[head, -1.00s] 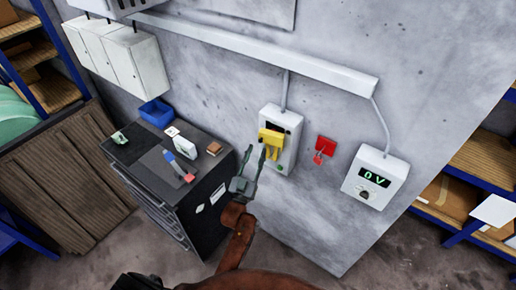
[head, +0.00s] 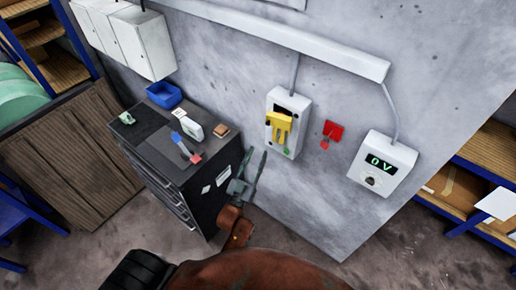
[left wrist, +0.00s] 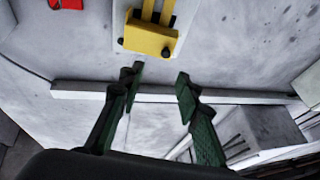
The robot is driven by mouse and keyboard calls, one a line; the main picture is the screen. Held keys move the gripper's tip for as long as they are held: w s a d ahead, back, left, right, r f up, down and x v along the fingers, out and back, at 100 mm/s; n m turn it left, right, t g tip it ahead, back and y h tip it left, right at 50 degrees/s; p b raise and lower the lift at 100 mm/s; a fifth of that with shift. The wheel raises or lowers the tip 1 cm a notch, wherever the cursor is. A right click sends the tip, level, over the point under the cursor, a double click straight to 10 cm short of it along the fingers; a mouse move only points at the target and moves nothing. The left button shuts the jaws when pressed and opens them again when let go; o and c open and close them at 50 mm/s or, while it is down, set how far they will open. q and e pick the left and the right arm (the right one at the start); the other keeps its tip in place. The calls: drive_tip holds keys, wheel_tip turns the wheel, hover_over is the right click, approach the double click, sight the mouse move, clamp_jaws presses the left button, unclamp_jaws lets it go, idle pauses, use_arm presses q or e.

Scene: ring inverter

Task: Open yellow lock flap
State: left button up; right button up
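The yellow lock flap (head: 279,126) is on the front of a light grey wall box (head: 291,98). A dark slot shows above the flap and a green button below it. In the left wrist view the flap (left wrist: 150,38) is at the top, with two yellow bars running up from it. My left gripper (head: 256,152) is open and empty, below and left of the flap in the head view. In the left wrist view its two fingers (left wrist: 160,75) stand apart, with a gap between them and the flap. My right gripper is not in view.
A red padlock-like piece (head: 332,133) is on the wall right of the box. Further right is a meter (head: 385,163) reading 0 V. A dark cabinet (head: 215,190) with small items and a blue bin (head: 164,96) stands left of my gripper.

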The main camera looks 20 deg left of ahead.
use_arm(q)
drive_tip(key=w+d+m+g+h+b, duration=0.1)
drive_tip(key=w+d+m+h+b, duration=0.1)
drive_tip(key=w+d+h+b, duration=0.1)
drive_tip(key=n+g+y+b, duration=0.2)
drive_tip(key=g+y+b, duration=0.1)
drive_tip(key=b, duration=0.4)
approach(267, 124)
drive_tip(key=w, duration=0.2)
drive_tip(key=shift+w+r+p, duration=0.15)
drive_tip(key=shift+w+p, duration=0.4)
drive_tip(key=shift+w, duration=2.85)
drive_tip(key=shift+c, duration=0.7)
clamp_jaws()
